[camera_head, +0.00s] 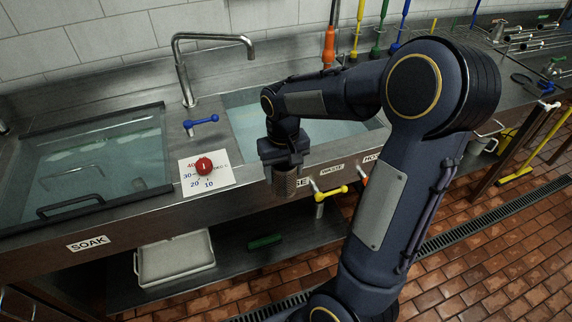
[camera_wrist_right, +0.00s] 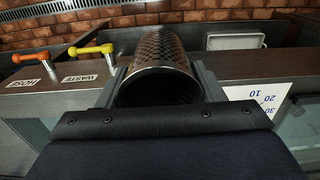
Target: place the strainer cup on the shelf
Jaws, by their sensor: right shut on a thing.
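The strainer cup (camera_head: 284,184), a perforated metal cylinder, is held in my right gripper (camera_head: 283,163) in front of the sink counter's front edge. In the wrist view the cup (camera_wrist_right: 163,52) lies between the two fingers of my right gripper (camera_wrist_right: 162,88), its open end facing the camera. The gripper is shut on it. The grey metal shelf (camera_head: 228,262) is under the counter, lower than the cup. My left gripper is not in view.
A white tray (camera_head: 176,260) and a green block (camera_head: 265,241) are on the shelf, with bare shelf between and beside them. A yellow valve handle (camera_head: 331,192) and an orange one (camera_head: 363,180) stick out right of the cup. A red dial (camera_head: 204,166) is to its left.

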